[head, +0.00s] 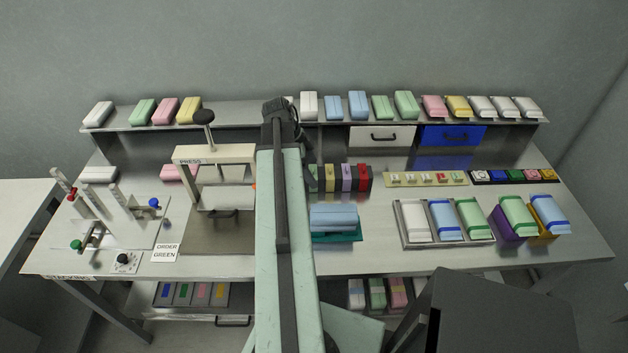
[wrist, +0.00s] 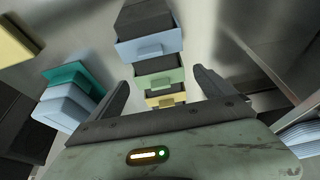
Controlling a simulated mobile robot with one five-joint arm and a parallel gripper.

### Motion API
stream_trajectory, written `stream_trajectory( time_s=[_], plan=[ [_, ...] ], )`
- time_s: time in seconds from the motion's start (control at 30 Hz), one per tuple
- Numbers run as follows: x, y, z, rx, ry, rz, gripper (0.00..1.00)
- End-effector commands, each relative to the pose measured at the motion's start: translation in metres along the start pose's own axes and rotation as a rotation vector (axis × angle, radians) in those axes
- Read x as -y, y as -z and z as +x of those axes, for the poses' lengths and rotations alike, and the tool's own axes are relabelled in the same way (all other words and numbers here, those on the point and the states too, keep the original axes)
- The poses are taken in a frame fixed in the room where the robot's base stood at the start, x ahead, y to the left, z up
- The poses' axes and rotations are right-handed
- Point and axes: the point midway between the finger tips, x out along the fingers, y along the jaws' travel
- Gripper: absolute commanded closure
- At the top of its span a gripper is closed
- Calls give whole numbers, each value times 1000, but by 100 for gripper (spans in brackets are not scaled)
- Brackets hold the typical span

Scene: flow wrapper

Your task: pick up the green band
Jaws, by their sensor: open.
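A pale green band (wrist: 160,80) with a small tab sits on the front of a dark block in the wrist view. It lies in a row between a pale blue piece (wrist: 149,45) and a yellow piece (wrist: 165,98). In the head view a green piece (head: 313,178) shows at the left end of the visible row, partly covered by my arm. My gripper (wrist: 161,77) is open, one finger on each side of the row, with the green band between the fingers in the picture. I cannot tell how far above it they are. My fingers are not distinguishable in the head view.
A teal tray (head: 338,239) with blue packs (head: 333,216) stands in front of the row. A raised shelf (head: 240,112) with several wrapped packs runs behind. The press (head: 214,154) stands left of my arm. A grey tray (head: 404,240) with packs is at right.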

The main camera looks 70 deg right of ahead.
Motion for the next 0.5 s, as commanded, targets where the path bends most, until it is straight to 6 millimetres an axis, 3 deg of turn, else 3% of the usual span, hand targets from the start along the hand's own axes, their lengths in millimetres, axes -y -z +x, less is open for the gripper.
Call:
stream_trajectory(
  time_s=[0.03,0.1,0.33,0.5],
  plan=[
    [0,-4,16,0,0,1,7],
    [0,-3,22,0,1,1,7],
    [0,0,19,0,1,0,10],
    [0,0,19,0,0,0,57]
  ],
)
